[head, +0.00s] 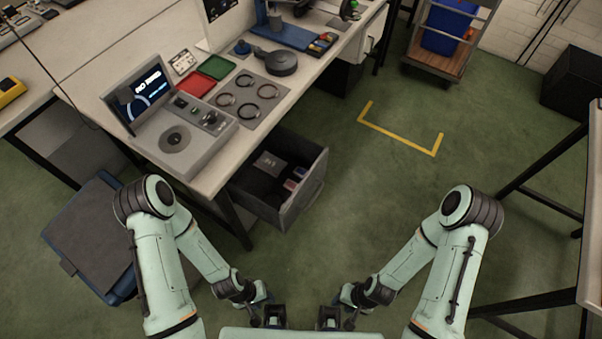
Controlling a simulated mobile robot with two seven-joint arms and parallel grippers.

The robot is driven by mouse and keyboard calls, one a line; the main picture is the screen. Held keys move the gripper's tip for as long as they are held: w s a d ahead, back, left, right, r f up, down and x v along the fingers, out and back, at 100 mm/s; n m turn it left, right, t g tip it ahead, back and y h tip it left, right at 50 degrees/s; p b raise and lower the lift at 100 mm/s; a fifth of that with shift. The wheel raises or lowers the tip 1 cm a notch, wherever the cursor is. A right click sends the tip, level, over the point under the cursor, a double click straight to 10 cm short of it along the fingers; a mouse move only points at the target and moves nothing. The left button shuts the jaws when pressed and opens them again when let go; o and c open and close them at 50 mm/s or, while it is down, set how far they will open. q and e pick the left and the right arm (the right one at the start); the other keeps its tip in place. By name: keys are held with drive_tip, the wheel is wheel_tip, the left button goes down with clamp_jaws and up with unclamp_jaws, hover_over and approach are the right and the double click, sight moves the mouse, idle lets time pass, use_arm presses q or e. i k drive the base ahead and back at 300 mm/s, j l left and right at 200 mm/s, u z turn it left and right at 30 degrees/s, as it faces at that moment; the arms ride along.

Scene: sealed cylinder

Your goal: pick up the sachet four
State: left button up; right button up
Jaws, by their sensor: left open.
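I cannot make out which thing is sachet four. An open grey drawer (296,205) under the workbench holds a dark flat packet (270,163) and a few small red, white and blue items (296,178); their labels are too small to read. My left gripper (274,316) is low at the bottom centre, open, with nothing visible in it. My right gripper (329,316) is just to its right, close to my body; its jaws are too small to judge. Both grippers are in front of the drawer and apart from it.
The workbench (222,168) carries a console with a screen (140,95), a red tray (194,83), a green tray (216,67), a plate with several rings (250,97) and a round dark device (281,62). A cart (436,68) stands at the back.

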sight(300, 172)
drive_tip(key=u, duration=1)
drive_tip(key=l+u, duration=0.2)
drive_tip(key=u, duration=0.3)
drive_tip(key=l+u, duration=0.2)
drive_tip(key=u, duration=0.25)
drive_tip(key=l+u, duration=0.2)
drive_tip(key=u, duration=0.3)
drive_tip(key=k+l+u, duration=0.2)
drive_tip(key=l+u, duration=0.25)
drive_tip(key=k+l+u, duration=0.3)
drive_tip(key=u, duration=0.15)
drive_tip(key=k+l+u, duration=0.15)
drive_tip(key=k+l, duration=0.4)
drive_tip(key=k+l+u, duration=0.15)
drive_tip(key=k+l, duration=0.35)
drive_tip(key=k, duration=0.2)
